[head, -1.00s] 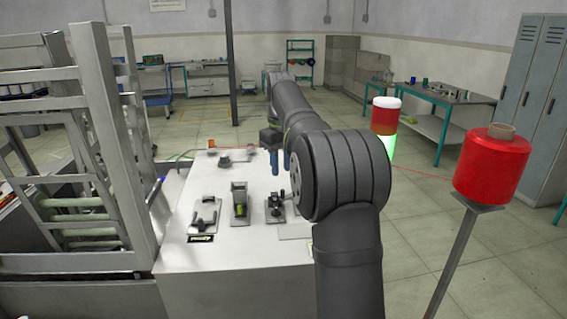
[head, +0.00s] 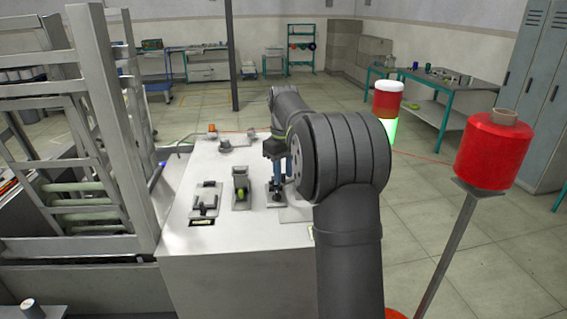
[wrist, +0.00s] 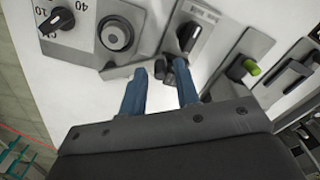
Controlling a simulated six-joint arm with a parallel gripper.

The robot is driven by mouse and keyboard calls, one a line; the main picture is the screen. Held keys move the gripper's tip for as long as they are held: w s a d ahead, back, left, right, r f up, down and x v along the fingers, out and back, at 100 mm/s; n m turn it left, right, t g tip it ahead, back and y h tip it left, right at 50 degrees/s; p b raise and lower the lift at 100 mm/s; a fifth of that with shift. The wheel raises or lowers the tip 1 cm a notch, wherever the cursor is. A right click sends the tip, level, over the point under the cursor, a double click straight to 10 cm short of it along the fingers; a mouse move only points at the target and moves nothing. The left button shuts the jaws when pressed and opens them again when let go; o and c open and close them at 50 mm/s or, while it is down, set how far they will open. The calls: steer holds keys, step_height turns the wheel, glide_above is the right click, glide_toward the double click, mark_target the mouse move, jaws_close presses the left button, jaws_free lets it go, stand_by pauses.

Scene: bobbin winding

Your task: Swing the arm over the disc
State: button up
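My gripper (wrist: 160,72) has two blue fingers that stand apart, with a gap between them. A small dark knob (wrist: 160,69) shows in the gap, beyond the fingertips; I cannot tell whether a finger touches it. A plate with a black lever (wrist: 188,38) lies just beyond the right finger. A grey round disc (wrist: 115,34) sits on a plate to the upper left, clear of the fingers. In the head view my gripper (head: 280,178) hangs over the rightmost small device (head: 276,198) on the white bench top; its fingertips partly hide that device.
A device with a green roller (head: 240,193) and a black-levered device (head: 205,204) stand to the left on the bench top (head: 250,235). A dial knob (wrist: 57,22) is at the wrist view's upper left. A metal rack (head: 100,120) rises at the left; a red spool (head: 492,152) stands right.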

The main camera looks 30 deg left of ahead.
steer(key=shift+r, duration=0.1)
steer(key=c, duration=0.6)
steer(key=shift+o, duration=0.2)
steer(key=shift+d, duration=0.15)
steer(key=shift+s+d, duration=0.1)
steer(key=shift+d, duration=0.65)
steer(key=shift+o, duration=0.2)
steer(key=shift+d, duration=0.35)
steer(key=shift+c, duration=0.2)
steer(key=o, duration=0.6)
